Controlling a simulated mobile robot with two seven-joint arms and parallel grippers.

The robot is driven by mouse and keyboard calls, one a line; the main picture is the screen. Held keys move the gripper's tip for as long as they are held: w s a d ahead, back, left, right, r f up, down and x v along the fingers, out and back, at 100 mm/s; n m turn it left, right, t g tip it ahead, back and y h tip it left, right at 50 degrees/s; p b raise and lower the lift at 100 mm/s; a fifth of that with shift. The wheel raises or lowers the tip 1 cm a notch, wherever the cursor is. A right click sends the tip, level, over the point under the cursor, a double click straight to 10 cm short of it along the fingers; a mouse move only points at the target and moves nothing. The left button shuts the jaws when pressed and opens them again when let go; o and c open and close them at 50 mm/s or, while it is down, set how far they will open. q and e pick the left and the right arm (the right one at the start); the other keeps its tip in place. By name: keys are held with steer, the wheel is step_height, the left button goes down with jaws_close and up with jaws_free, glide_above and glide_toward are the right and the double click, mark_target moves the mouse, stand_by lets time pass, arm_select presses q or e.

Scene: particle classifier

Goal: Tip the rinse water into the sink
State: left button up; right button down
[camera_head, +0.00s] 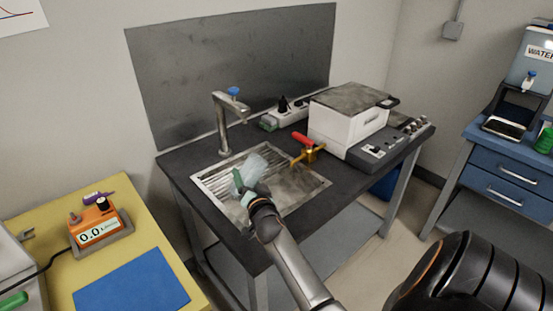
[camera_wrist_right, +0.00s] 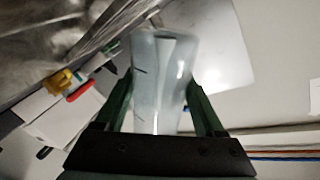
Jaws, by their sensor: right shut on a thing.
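My right gripper (camera_head: 243,184) has green fingers and is shut on a translucent, pale container (camera_head: 258,164). The container is tilted over the left part of the metal sink (camera_head: 308,186). In the right wrist view, the container (camera_wrist_right: 158,70) sits between the two green fingers of the gripper (camera_wrist_right: 160,95). I cannot tell how much water is in it, and no stream of water is visible. The faucet (camera_head: 223,125) stands behind the sink with its spout near the container. My left gripper is not in view.
A white and grey machine (camera_head: 340,120) stands right of the sink, with a red and yellow tool (camera_head: 303,145) beside it. A yellow table (camera_head: 135,228) at left holds an orange meter (camera_head: 96,222) and a blue mat (camera_head: 132,283). A blue drawer cabinet (camera_head: 508,180) stands at right.

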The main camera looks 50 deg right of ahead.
steer(key=shift+w+a+r+n+b, duration=0.15)
steer(key=shift+a+n+b, duration=0.1)
steer(key=shift+n, duration=0.2)
steer(key=shift+w+a+r+n+b, duration=0.15)
steer(key=shift+a+n, duration=0.1)
steer(key=shift+n, duration=0.2)
steer(key=n, duration=0.1)
steer(key=a+r+n, duration=0.1)
steer(key=shift+w+n+t+h+b, duration=0.1)
steer(key=shift+n+t+h+b, duration=0.2)
steer(key=shift+n, duration=0.1)
steer(key=shift+a+f+n+b, duration=0.2)
steer(key=shift+a+n+b, duration=0.05)
steer(key=shift+n+b, duration=0.45)
steer(key=shift+w+n, duration=0.1)
steer(key=shift+n, duration=0.2)
steer(key=shift+a, duration=0.1)
